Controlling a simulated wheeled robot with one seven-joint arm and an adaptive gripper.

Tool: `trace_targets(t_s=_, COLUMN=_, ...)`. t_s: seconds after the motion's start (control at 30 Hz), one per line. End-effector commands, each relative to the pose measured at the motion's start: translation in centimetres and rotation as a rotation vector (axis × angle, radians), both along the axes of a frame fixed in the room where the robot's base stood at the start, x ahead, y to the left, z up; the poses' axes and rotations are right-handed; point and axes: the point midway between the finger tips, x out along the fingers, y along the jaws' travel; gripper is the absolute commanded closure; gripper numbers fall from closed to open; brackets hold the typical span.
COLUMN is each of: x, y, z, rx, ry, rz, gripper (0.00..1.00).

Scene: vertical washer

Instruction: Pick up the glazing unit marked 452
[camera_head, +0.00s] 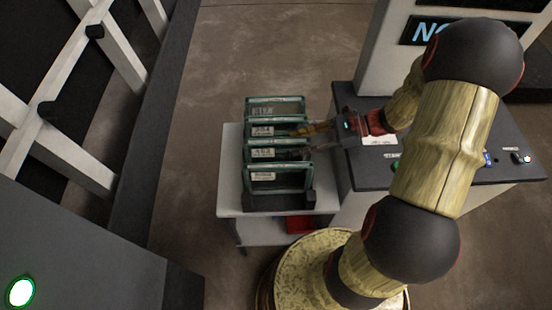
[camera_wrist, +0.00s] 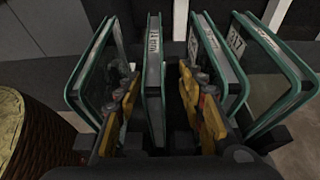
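Several green-edged glazing units stand upright in a row in a dark rack. In the wrist view, one unit (camera_wrist: 153,75) stands between the two yellow fingers of my gripper (camera_wrist: 163,100). The fingers are apart, with visible gaps to this unit on both sides. Its white label is too small to read for certain. Another unit (camera_wrist: 96,75) stands left of the fingers. Two more stand to the right, the outer one (camera_wrist: 275,65) with a label that seems to end in 17. In the head view, my gripper (camera_head: 303,140) reaches in from the right; the labels are unreadable there.
The rack stands on a small white table (camera_head: 230,190). A dark control panel (camera_head: 450,170) with knobs and buttons is to the right, by a tall white machine (camera_head: 375,60). A sloping white frame (camera_head: 70,150) is at the left. Bare floor lies behind the table.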

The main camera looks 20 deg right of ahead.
Motion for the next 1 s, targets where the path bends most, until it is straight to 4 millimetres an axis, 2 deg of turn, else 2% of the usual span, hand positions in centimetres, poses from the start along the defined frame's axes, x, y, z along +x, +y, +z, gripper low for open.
trace_targets(t_s=0.43, x=0.9, y=5.1, z=-2.0, rx=-0.002, ry=0.001, rz=0.003, gripper=0.61)
trace_targets(t_s=0.77, x=1.1, y=5.6, z=-2.1, rx=-0.002, ry=0.000, rz=0.002, gripper=0.61)
trace_targets(t_s=1.0, x=1.1, y=5.6, z=-2.1, rx=-0.002, ry=0.000, rz=0.002, gripper=0.75)
